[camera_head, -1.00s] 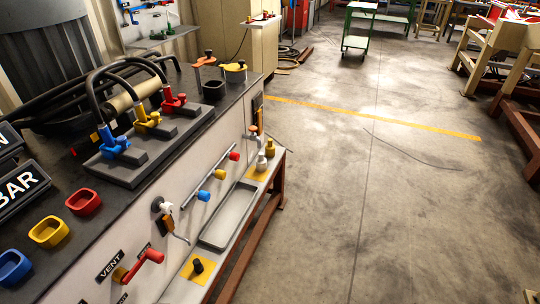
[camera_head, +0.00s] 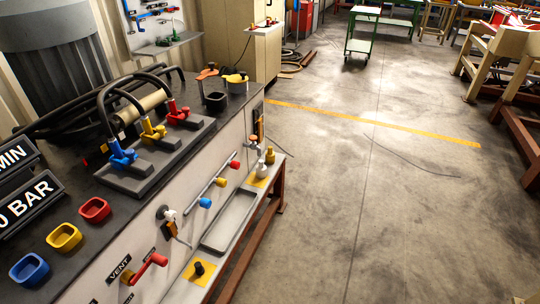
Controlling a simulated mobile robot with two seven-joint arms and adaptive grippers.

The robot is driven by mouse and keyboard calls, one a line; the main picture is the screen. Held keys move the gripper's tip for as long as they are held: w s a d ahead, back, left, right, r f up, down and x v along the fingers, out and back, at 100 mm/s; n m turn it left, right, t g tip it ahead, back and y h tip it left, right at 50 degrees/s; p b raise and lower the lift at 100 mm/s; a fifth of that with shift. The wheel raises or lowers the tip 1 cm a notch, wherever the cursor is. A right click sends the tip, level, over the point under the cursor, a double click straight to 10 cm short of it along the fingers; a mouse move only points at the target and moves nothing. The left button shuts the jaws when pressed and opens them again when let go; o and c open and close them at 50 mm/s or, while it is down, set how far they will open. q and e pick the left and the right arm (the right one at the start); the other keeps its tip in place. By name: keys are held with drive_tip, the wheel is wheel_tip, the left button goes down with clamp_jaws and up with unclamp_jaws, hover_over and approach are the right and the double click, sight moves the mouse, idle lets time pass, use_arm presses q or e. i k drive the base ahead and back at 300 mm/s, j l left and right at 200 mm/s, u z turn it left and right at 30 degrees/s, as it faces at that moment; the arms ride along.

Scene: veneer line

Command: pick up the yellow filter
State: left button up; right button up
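I cannot tell for certain which thing is the yellow filter. A small yellow fitting (camera_head: 270,155) stands upright on the ledge beside a white one (camera_head: 262,168). A yellow-handled piece (camera_head: 236,78) sits at the far end of the dark bench top. A yellow valve (camera_head: 152,130) stands between a blue valve (camera_head: 121,156) and a red valve (camera_head: 177,111) on the bench. A yellow open cup (camera_head: 64,237) lies between a blue cup (camera_head: 29,270) and a red cup (camera_head: 95,209). Neither of my grippers is in view.
The bench (camera_head: 205,147) fills the left side; its front ledge holds a grey tray (camera_head: 229,219). A red-handled VENT valve (camera_head: 150,266) sticks out from its front. A green cart (camera_head: 362,34) stands far back.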

sight(270, 154)
drive_tip(key=i+l+u, duration=0.1)
drive_tip(key=i+l, duration=0.2)
drive_tip(key=i+l+u, duration=0.1)
drive_tip(key=i+l, duration=0.2)
drive_tip(key=l, duration=0.2)
drive_tip(key=i+l+u, duration=0.1)
drive_tip(key=i+l, duration=0.2)
drive_tip(key=i+l+u, duration=0.1)
drive_tip(key=i+l, duration=0.2)
drive_tip(key=l, duration=0.25)
drive_tip(key=i+l, duration=0.25)
drive_tip(key=l, duration=0.2)
drive_tip(key=i+l+u, duration=0.15)
drive_tip(key=l, duration=0.35)
drive_tip(key=i+l+u, duration=0.1)
drive_tip(key=i+l, duration=0.25)
drive_tip(key=l, duration=0.15)
drive_tip(key=i+l+u, duration=0.1)
drive_tip(key=l, duration=0.4)
drive_tip(key=i, duration=0.1)
